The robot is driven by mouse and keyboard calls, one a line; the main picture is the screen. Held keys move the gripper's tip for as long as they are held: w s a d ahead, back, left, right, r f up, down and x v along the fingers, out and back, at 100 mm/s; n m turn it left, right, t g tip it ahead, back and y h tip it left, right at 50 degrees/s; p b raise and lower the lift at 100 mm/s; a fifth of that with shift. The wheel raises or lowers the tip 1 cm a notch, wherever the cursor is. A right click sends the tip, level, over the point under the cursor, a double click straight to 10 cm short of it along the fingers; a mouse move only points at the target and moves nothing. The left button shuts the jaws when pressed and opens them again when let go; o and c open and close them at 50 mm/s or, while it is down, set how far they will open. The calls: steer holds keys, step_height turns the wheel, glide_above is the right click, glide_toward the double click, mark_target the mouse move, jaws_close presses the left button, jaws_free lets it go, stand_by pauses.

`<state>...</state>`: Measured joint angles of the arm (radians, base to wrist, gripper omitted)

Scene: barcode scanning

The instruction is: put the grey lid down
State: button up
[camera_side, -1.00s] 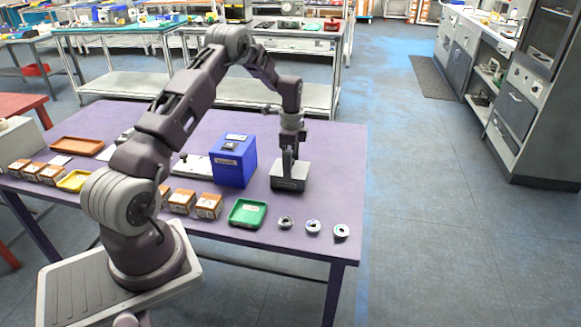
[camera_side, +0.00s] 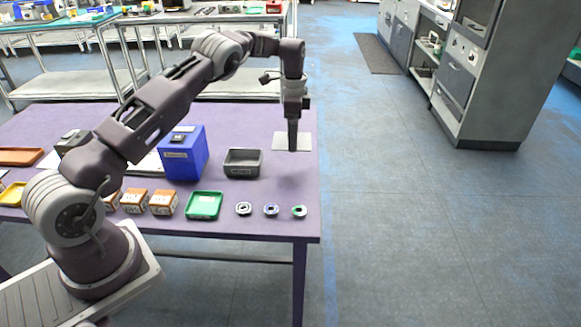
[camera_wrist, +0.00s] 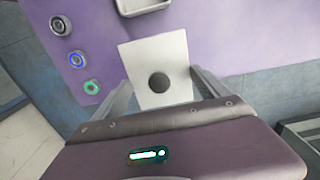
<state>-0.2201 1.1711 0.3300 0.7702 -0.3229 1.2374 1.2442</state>
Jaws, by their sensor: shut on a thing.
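The grey lid (camera_side: 281,142) is a flat, pale square plate near the right edge of the purple table. In the wrist view the lid (camera_wrist: 138,66) shows a dark round spot at its middle, with a finger on either side of the plate. My gripper (camera_side: 293,148) points straight down at the lid and is shut on it; the exact grip is hard to see. Whether the lid touches the table is not clear. The dark grey box (camera_side: 242,168) stands open to the left of the lid.
A blue box (camera_side: 184,157) stands left of the grey box.

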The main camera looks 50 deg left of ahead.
mark_target(294, 169)
steer(key=f, duration=1)
steer(key=shift+w+d, duration=0.15)
steer(key=shift+d, duration=0.05)
steer(key=shift+f, duration=0.1)
